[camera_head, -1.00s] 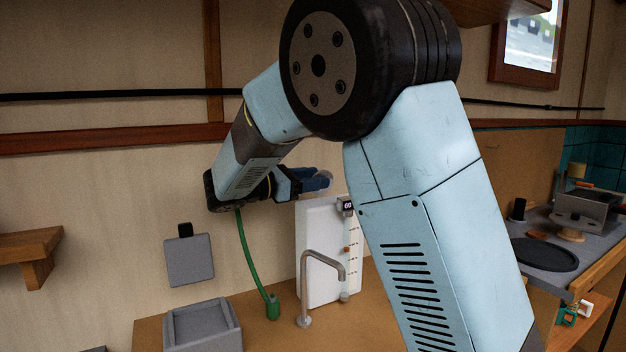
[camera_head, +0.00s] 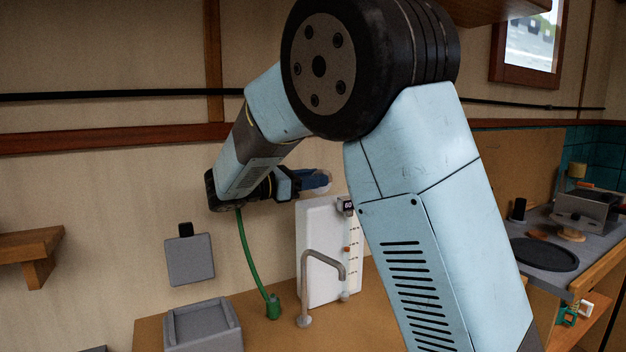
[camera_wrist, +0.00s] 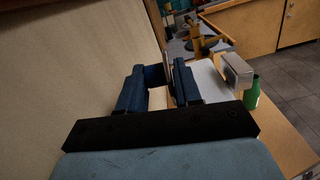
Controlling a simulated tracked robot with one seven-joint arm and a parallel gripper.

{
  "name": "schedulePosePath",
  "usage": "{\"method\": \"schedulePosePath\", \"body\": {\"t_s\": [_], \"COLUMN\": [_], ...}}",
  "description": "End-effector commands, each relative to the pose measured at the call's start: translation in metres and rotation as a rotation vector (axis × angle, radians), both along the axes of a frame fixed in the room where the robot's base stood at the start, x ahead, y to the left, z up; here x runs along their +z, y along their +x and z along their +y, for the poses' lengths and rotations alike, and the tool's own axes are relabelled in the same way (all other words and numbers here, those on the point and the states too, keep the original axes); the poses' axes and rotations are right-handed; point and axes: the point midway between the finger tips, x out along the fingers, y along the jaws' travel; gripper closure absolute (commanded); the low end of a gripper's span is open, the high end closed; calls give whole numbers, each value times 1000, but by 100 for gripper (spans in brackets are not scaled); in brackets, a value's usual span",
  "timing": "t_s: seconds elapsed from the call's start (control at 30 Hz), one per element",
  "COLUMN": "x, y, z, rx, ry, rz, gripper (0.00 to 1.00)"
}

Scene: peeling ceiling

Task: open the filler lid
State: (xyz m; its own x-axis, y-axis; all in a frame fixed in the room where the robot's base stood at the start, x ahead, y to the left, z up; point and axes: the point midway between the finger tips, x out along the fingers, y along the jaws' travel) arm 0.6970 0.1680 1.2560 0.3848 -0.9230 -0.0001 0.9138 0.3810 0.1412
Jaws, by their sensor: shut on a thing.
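A white tank (camera_head: 318,250) with a level scale stands upright on the wooden counter against the wall. My gripper (camera_head: 328,181) is at the tank's top, reaching in from the left. Its blue fingers are shut on the filler lid (camera_head: 323,173), a pale round piece that shows only in part around the fingertips. In the wrist view my gripper (camera_wrist: 160,72) has a thin upright edge of the lid (camera_wrist: 168,62) by its fingertips. The fingers hide most of the lid. I cannot tell how far it is tilted. The tank top (camera_wrist: 210,82) lies right of the fingers.
A bent tap (camera_head: 322,262) stands in front of the tank. A green hose (camera_head: 247,255) rises on the left near a grey basin (camera_head: 203,325). The wall is close behind my gripper.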

Motion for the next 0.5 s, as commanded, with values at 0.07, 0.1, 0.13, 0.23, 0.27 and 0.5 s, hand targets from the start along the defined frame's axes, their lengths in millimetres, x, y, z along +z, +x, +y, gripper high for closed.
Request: {"method": "schedulePosePath", "body": {"t_s": [0.07,0.1,0.13,0.23,0.27,0.5], "x": [0,-1,-1,-2,-3,-4], "y": [4,5,6,10,11,14], "z": [1,1,2,3,4,5], "rx": [0,-1,0,0,0,2], "ry": [-23,-36,-47,-78,-86,-120], "rz": [52,85,109,185,205,286], "gripper": [97,97,97,97,97,97]}}
